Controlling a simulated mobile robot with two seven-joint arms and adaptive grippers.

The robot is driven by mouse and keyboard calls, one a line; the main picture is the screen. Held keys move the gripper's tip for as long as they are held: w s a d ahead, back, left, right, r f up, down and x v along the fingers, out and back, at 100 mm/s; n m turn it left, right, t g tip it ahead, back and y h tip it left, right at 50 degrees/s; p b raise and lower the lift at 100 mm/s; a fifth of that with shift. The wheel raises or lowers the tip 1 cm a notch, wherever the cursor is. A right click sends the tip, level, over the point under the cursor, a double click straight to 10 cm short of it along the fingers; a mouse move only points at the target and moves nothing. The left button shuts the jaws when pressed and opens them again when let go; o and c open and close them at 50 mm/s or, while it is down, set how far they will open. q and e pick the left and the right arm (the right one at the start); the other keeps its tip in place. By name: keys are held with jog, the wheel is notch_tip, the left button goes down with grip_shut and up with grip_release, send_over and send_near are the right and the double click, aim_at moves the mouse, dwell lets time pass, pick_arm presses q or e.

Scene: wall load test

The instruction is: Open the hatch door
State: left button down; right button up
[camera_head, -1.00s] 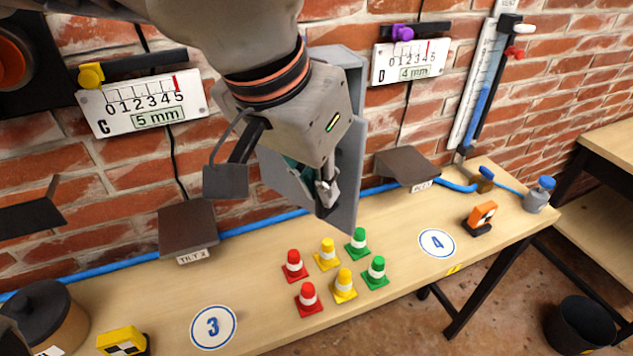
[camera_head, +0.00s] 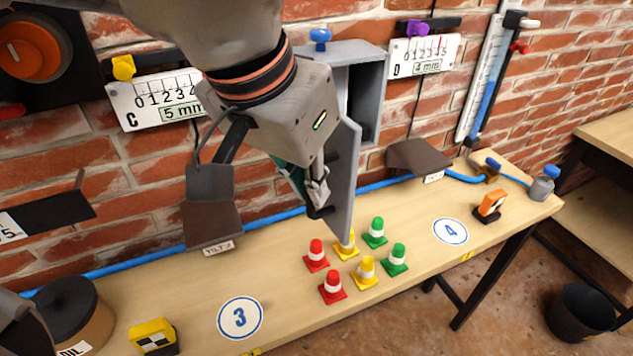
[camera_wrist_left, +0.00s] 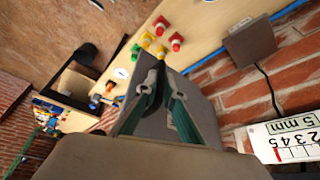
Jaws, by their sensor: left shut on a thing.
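The grey hatch door (camera_head: 344,185) stands swung out from its grey wall box (camera_head: 371,100), whose dark inside shows to the right of the door. A blue knob (camera_head: 320,37) sits on top of the box. My left gripper (camera_head: 318,198) is shut on the hatch door's handle, on the door's left face; the handle itself is mostly hidden by the fingers. In the left wrist view the green-padded fingers (camera_wrist_left: 155,98) reach to the grey door panel (camera_wrist_left: 203,118). My right gripper is not in view.
Red, yellow and green cones (camera_head: 365,272) stand on the wooden bench (camera_head: 290,300) below the door. Sloped dark blocks (camera_head: 212,222) and (camera_head: 418,157) jut from the wall on either side. Gauge C (camera_head: 155,103) and gauge D (camera_head: 424,55) flank the box.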

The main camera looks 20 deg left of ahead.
pick_arm(q)
jog(key=shift+w+r, duration=0.1)
jog(key=shift+r, duration=0.05)
jog(key=c, duration=2.2)
grip_release()
jog(key=shift+a, duration=0.1)
jog(key=shift+o, duration=0.2)
notch_tip(320, 180, up, 10)
jog(key=shift+f, duration=0.1)
